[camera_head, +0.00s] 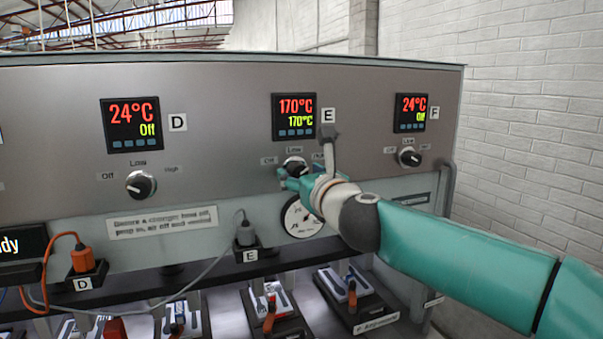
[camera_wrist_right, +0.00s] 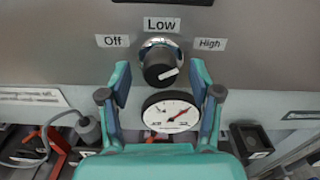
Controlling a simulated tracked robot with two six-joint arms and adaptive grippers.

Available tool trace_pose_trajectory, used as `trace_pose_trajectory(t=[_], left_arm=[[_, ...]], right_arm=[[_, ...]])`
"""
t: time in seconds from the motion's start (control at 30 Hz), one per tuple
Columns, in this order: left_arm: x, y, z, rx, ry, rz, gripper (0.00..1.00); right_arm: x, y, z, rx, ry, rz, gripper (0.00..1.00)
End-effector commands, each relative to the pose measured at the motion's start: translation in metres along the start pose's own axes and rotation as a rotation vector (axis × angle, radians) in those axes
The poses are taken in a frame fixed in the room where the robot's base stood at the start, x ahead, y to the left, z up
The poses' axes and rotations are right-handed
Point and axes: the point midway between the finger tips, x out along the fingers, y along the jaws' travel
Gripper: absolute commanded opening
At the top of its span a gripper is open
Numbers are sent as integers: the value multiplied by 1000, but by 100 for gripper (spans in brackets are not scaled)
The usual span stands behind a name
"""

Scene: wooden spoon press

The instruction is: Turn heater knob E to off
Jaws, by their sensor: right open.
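Heater knob E (camera_head: 296,166) is a black knob on a silver collar, below a display (camera_head: 294,117) reading 170°C over 170°C. In the right wrist view the knob (camera_wrist_right: 160,66) sits between the labels Off (camera_wrist_right: 112,41), Low (camera_wrist_right: 161,24) and High (camera_wrist_right: 209,44). A white mark shows on its face, low and toward the right; I cannot tell exactly which setting it marks. My right gripper (camera_head: 291,179) is open, its fingers (camera_wrist_right: 161,80) to the left and right of the knob, with gaps on both sides. My left gripper is not in view.
Knob D (camera_head: 140,184) and knob F (camera_head: 410,157) have displays reading 24°C Off. A round gauge (camera_wrist_right: 170,112) sits just below knob E. Presses and cables line the lower front.

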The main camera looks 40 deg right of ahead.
Motion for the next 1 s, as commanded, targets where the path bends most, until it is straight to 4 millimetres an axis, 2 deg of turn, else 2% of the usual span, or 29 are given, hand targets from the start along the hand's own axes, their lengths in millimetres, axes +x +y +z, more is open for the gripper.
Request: trace_pose_trajectory(t=[0.33,0.7,1.0], left_arm=[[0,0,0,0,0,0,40],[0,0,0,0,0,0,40],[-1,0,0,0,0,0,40]], right_arm=[[4,0,0,1,0,1,64],[4,1,0,0,0,2,4],[4,1,0,-32,0,2,4]])
